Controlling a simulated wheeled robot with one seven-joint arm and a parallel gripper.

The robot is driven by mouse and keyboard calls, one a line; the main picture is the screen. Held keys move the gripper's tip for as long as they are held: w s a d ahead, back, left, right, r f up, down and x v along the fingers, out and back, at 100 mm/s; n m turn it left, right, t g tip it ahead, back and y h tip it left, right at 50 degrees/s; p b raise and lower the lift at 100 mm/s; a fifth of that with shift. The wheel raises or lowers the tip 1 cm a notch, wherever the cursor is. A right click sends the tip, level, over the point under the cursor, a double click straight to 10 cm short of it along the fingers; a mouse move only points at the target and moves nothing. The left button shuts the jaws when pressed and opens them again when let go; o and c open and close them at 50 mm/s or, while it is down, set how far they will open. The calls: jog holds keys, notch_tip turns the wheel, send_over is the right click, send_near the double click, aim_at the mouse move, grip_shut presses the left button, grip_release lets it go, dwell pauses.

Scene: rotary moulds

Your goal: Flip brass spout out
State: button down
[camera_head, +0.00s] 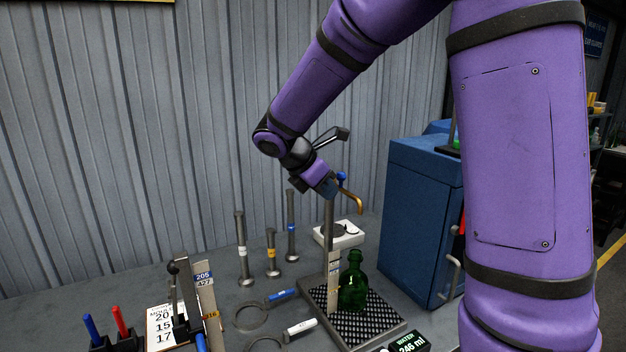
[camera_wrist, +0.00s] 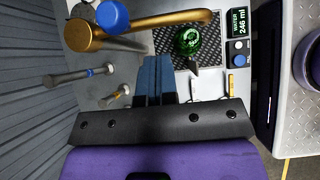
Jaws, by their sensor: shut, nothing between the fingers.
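The brass spout (camera_head: 352,198) curves out from the top of a grey post (camera_head: 328,235), with its tip hanging down. In the wrist view the spout (camera_wrist: 150,20) runs from a round brass cap at the left towards the drip tray, its end near the green bottle (camera_wrist: 188,40). A blue knob (camera_head: 342,177) sits by the spout's base. My gripper (camera_head: 329,190) is right at the post top, beside the spout. In the wrist view its blue fingers (camera_wrist: 153,62) are together and empty, just below the spout; contact cannot be told.
The green bottle stands upright on a black perforated drip tray (camera_head: 378,325). A water display (camera_head: 411,342) reads 246 ml. Metal rods (camera_head: 243,250) stand at the left of the post. A blue cabinet (camera_head: 415,215) stands at the right, a corrugated wall (camera_head: 130,130) behind.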

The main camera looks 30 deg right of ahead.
aim_at(343, 189)
jog(key=shift+d+f, duration=0.2)
jog(key=shift+d, duration=1.1)
